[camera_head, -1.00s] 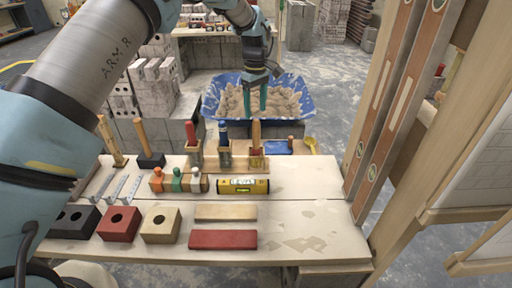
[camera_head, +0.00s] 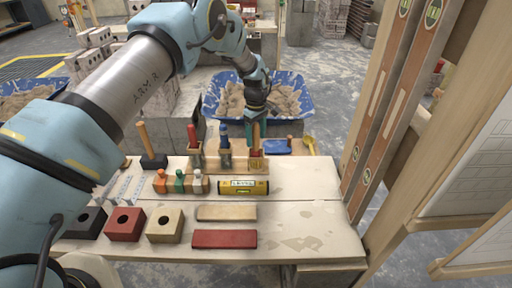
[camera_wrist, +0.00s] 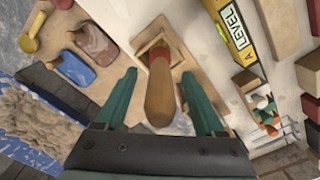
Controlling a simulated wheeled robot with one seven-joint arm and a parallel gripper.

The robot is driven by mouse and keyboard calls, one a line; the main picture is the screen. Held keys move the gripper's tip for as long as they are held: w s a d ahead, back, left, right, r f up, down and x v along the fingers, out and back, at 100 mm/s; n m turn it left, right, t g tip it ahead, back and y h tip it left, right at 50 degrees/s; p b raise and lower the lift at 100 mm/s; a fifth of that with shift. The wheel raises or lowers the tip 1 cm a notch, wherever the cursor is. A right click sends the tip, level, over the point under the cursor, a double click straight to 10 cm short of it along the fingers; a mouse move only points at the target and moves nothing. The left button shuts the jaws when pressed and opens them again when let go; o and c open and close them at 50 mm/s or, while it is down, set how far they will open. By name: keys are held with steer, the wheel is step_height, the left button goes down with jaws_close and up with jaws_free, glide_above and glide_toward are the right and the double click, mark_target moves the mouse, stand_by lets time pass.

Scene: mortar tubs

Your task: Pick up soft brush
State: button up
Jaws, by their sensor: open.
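The brush with a wooden handle (camera_head: 256,133), apparently the soft brush, stands upright at the right end of the row of holders on the bench's far side. Its red collar shows below the handle, and its lower end is partly hidden in its wooden holder (camera_head: 258,164). My gripper (camera_head: 257,116) is above it, pointing down. In the wrist view my gripper (camera_wrist: 160,76) is open, with one green finger on each side of the brush handle (camera_wrist: 160,98).
A red-handled tool (camera_head: 191,134) and a blue-handled tool (camera_head: 223,134) stand close to the left. A yellow level (camera_head: 243,187) lies in front. A blue float (camera_head: 276,147) is to the right, and a blue mortar tub (camera_head: 304,101) stands behind. The bench's right front is clear.

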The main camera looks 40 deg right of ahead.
jaws_close()
stand_by(0.6)
